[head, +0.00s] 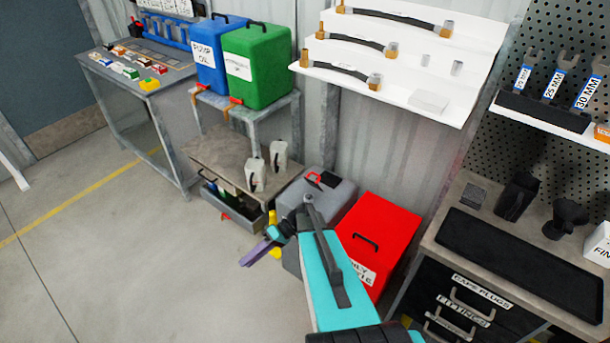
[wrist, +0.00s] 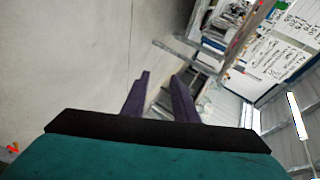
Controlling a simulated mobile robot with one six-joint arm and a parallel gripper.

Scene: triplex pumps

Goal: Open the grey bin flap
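The grey bin (head: 339,203) stands on the floor against the corrugated wall, left of the red bin. A dark patch and a small red part show on its top, which looks closed. My arm crosses in front of it and hides much of its front. My gripper (head: 256,252) is in front and to the left of the grey bin, apart from its top. In the wrist view its two purple fingers (wrist: 159,88) are spread with nothing between them. I cannot make out the grey bin in the wrist view.
The red bin (head: 372,242) stands right of the grey bin. A low bench with an open drawer (head: 236,205) and two pale jugs is at the left. A dark drawer cabinet (head: 470,296) is at the right. White sloping shelves (head: 450,92) hang above. The floor (head: 130,270) at left is clear.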

